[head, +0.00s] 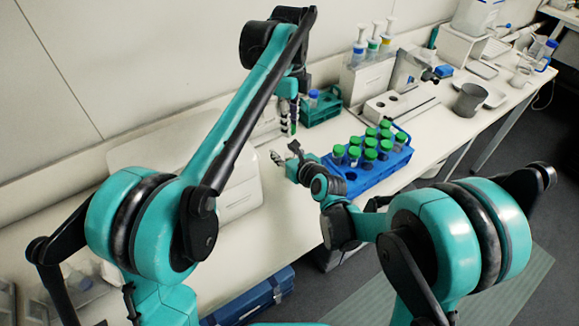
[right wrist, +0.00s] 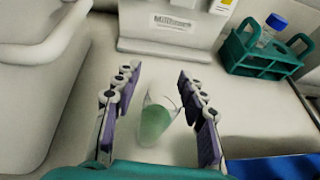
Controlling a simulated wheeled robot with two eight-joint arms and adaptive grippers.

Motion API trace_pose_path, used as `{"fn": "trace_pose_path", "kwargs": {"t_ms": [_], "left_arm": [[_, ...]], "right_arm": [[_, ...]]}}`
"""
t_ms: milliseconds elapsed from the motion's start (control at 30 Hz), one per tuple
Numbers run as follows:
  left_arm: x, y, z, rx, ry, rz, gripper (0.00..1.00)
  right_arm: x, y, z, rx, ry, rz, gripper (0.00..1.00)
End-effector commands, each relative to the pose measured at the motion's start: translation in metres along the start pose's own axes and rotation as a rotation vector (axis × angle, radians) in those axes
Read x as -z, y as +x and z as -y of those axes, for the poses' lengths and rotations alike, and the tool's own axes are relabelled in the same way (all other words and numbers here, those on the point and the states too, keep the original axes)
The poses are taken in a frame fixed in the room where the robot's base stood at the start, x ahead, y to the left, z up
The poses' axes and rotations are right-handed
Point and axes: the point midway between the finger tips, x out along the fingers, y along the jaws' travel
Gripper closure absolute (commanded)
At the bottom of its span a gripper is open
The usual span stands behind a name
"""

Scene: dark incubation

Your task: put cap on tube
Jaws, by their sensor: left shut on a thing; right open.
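My left gripper (head: 292,120) points down over the bench, left of the small teal rack. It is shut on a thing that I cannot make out. My right gripper (head: 285,154) is low over the bench, left of the blue rack, with its fingers apart. In the right wrist view, its open fingers (right wrist: 158,78) stand on either side of a clear, tapered tube-like piece with green in it (right wrist: 154,121). I cannot tell whether this piece touches a finger or whether the green is a cap. Several green-capped tubes (head: 369,154) stand in the blue rack (head: 368,181).
The teal rack (head: 322,112) holds a blue-capped bottle (right wrist: 275,22). A white device (right wrist: 178,30) stands at the back in the right wrist view. A pale box (head: 240,190) lies left of the grippers. A dark beaker (head: 468,101) stands farther right.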

Motion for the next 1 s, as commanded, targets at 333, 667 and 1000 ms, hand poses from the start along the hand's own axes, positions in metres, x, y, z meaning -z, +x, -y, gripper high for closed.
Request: {"fn": "trace_pose_path", "kwargs": {"t_ms": [333, 667, 1000], "left_arm": [[0.000, 0.000, 0.000, 0.000, 0.000, 0.000, 0.80], [0.000, 0.031, 0.000, 0.001, 0.000, -0.001, 0.80], [-0.001, 0.050, 0.000, 0.001, 0.000, -0.002, 0.80]], "right_arm": [[0.000, 0.000, 0.000, 0.000, 0.000, 0.000, 1.00], [0.000, 0.000, 0.000, 0.000, 0.000, 0.000, 1.00], [0.000, 0.000, 0.000, 0.000, 0.000, 0.000, 1.00]]}}
